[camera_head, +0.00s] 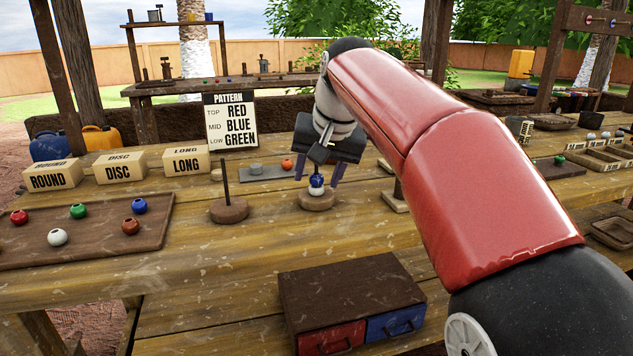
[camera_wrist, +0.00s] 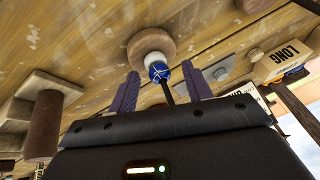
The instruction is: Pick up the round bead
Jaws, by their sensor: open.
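My gripper (camera_head: 317,182) is open above a round wooden stand (camera_head: 317,203) in the head view. A blue round bead (camera_head: 316,181) sits over a white bead (camera_head: 316,191) on that stand. In the wrist view, the blue bead (camera_wrist: 158,72) lies between my two spread purple fingers, with gaps on both sides. The white bead (camera_wrist: 152,59) lies beyond it, against the stand's base (camera_wrist: 140,42). A dark rod (camera_wrist: 168,95) runs from the blue bead toward my palm. Other round beads, including red (camera_head: 19,217), green (camera_head: 78,211) and blue (camera_head: 139,206), lie on the left tray (camera_head: 100,252).
An empty post on a round base (camera_head: 228,210) stands just left of my gripper. ROUND (camera_head: 50,177), DISC (camera_head: 120,168) and LONG (camera_head: 187,161) boxes and a pattern sign (camera_head: 231,122) stand behind. A drawer box (camera_head: 350,290) sits in front, lower down.

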